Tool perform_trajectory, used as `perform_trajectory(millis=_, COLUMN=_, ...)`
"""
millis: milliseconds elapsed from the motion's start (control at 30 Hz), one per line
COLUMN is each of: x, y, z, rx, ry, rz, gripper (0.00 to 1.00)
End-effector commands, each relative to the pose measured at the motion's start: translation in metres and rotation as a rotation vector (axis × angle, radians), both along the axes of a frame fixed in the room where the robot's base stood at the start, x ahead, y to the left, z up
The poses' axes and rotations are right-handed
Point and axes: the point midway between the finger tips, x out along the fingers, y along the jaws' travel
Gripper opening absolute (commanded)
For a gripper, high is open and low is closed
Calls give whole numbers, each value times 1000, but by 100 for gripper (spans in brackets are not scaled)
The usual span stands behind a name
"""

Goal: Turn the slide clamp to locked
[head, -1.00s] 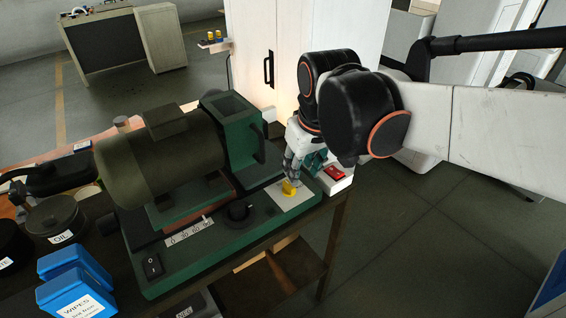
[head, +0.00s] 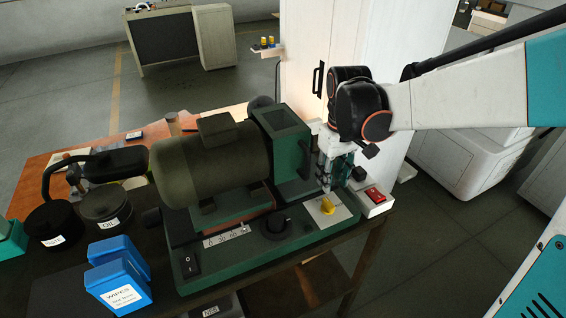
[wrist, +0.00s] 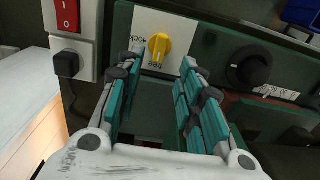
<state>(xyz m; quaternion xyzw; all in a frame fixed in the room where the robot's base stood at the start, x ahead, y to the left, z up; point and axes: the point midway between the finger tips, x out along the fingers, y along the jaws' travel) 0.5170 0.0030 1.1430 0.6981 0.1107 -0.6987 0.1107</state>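The slide clamp is a yellow knob (head: 327,207) on a white label plate (head: 338,217) at the near right of the green machine base. The wrist view shows the yellow knob (wrist: 158,46) with its long grip roughly upright, its lower end toward a small label below it. A label at its left appears to read "lock". My gripper (head: 333,185) is above and behind the knob, pointing down. In the wrist view my gripper (wrist: 159,68) is open and empty, with the knob apart from it, beyond and between the fingertips.
A red switch box (head: 374,195) stands right of the plate. A black dial (head: 275,222) with a numbered scale and a black rocker switch (head: 190,264) sit to the left. The green upright block (head: 283,140) and motor (head: 215,160) stand close behind. Blue wipes boxes (head: 122,275) are front left.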

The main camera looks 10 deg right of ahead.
Motion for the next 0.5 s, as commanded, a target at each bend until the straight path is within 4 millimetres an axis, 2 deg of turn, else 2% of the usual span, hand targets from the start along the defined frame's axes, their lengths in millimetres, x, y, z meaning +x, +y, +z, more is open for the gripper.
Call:
perform_trajectory(millis=33, x=1, y=0, z=-13, rx=0, ry=0, rz=0, gripper=34)
perform_trajectory(millis=200, x=1, y=0, z=-46, rx=0, ry=0, rz=0, gripper=34)
perform_trajectory(millis=400, x=1, y=0, z=-76, rx=0, ry=-1, rz=0, gripper=34)
perform_trajectory(millis=500, x=1, y=0, z=-84, rx=0, ry=-1, rz=0, gripper=34)
